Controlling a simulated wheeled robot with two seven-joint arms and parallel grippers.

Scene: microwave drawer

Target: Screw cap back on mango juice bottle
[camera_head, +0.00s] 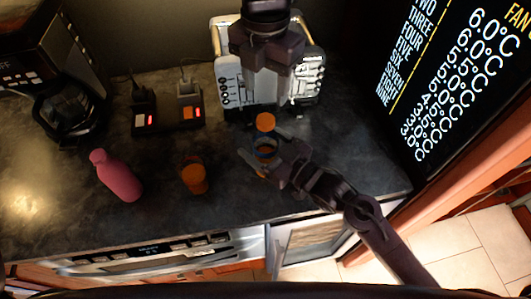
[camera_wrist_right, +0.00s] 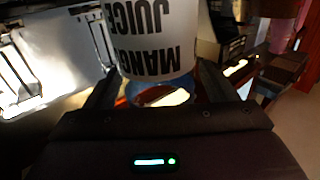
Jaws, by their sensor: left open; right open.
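The mango juice bottle (camera_head: 265,152) stands on the dark counter, seen from above with a blue band and some orange showing. In the right wrist view its white label (camera_wrist_right: 155,45) reads upside down, with clear blue below. My right gripper (camera_head: 262,147) is open, its fingers on either side of the bottle; I cannot tell whether they touch it. An orange cap (camera_head: 265,121) shows just beyond the bottle; its support is unclear. My left gripper (camera_head: 270,65) is open above and behind the cap, pointing down, its fingertips hard to make out.
A silver appliance (camera_head: 232,85) stands behind, partly hidden by my left gripper. A coffee maker (camera_head: 68,108) and two dark devices with red lights are farther back. The front-right counter is mostly bare.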

